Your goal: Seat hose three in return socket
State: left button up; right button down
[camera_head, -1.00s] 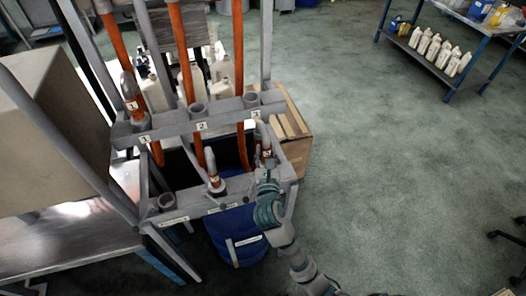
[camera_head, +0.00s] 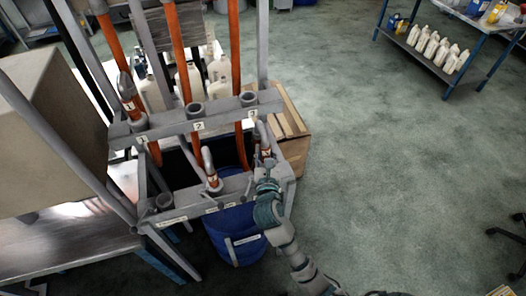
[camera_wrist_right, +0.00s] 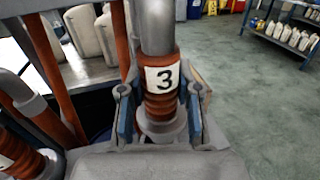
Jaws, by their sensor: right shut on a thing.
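Hose three (camera_head: 265,137) has a bent grey metal end and an orange ribbed grip. Its white "3" label (camera_wrist_right: 163,79) faces the right wrist camera. My right gripper (camera_wrist_right: 160,104) is shut around the ribbed grip, one finger on each side; in the head view the gripper (camera_head: 267,170) is at the right end of the lower rail (camera_head: 236,188). Hose three stands upright there, with a grey collar (camera_wrist_right: 162,127) below the grip. The gripper hides the socket under it, so I cannot tell how deep the end sits. My left gripper is not in view.
The middle hose end (camera_head: 211,168) stands in the lower rail; the lower left socket (camera_head: 164,202) is empty. Hose one (camera_head: 128,92) stands in the upper rail (camera_head: 165,128), whose other two sockets are empty. A blue drum (camera_head: 235,236) stands below.

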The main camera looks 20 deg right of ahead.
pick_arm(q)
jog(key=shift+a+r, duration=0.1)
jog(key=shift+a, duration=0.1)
pick_arm(e)
jog(key=shift+a+r, duration=0.1)
jog(key=shift+a, duration=0.1)
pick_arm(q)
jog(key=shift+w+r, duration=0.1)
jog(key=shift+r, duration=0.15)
pick_arm(e)
jog(key=shift+a, duration=0.15)
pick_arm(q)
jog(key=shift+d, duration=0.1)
pick_arm(e)
notch_tip(320, 180, down, 3)
jog(key=shift+f, duration=0.1)
jog(key=shift+f+b, duration=0.5)
jog(key=shift+b, duration=0.15)
jog(key=shift+f+b, duration=0.65)
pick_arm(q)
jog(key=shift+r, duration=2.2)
